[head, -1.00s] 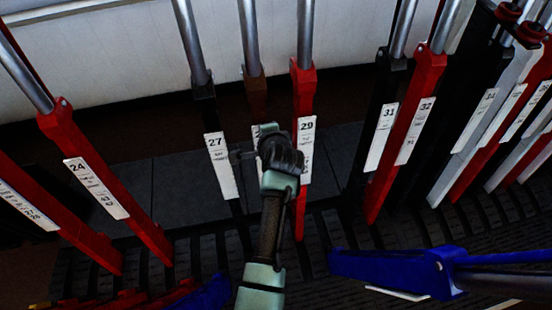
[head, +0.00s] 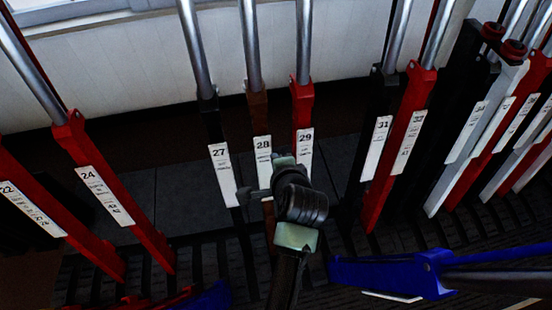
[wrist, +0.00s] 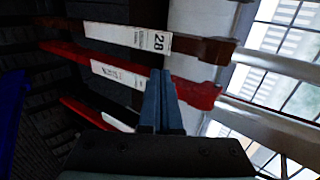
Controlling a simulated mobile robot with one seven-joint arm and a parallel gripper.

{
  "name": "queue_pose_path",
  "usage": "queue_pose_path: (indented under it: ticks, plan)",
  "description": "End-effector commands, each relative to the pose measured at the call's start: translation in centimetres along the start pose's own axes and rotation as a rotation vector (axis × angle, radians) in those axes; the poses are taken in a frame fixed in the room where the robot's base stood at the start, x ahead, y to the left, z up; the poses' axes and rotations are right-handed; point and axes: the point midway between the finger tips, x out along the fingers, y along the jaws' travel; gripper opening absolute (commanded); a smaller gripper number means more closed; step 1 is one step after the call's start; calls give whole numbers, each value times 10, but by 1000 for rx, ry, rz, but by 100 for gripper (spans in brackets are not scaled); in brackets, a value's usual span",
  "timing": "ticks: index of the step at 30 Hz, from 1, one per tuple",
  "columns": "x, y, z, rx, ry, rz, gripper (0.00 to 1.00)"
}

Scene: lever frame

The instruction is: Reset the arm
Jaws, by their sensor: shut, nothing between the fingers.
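My gripper shows in the wrist view (wrist: 162,76), its two dark fingers together with nothing between them. In that view the fingers overlap the red lever, apparently number 29 (wrist: 195,90); I cannot tell whether they touch it. The brown lever 28 (wrist: 200,45) lies above it in the picture. In the head view my wrist is low in front of brown lever 28 (head: 257,105) and red lever 29 (head: 302,100), hiding their lower parts. The fingers cannot be made out clearly there. Black lever 27 (head: 211,125) stands just left.
Red lever 24 (head: 135,228) and lever 22 (head: 60,232) lean at the left. Black lever 31 (head: 379,105) and red lever 32 (head: 415,100) stand at the right, with more levers beyond. A blue lever (head: 395,272) lies low at the right. A pale wall is behind.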

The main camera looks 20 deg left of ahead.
Motion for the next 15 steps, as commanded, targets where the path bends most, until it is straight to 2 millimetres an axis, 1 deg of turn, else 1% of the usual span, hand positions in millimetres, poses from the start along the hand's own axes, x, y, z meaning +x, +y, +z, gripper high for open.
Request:
queue_pose_path:
  ticks: [10, 11, 13, 14, 15]
  plan:
    - [0, -1, 0, -2, 2, -2, 0]
    - [-2, -5, -2, -9, 7, -10, 0]
    - [-9, -23, -8, -45, 29, -43, 0]
    - [-14, -34, -13, -69, 46, -64, 0]
    - [-22, -51, -19, -110, 73, -97, 0]
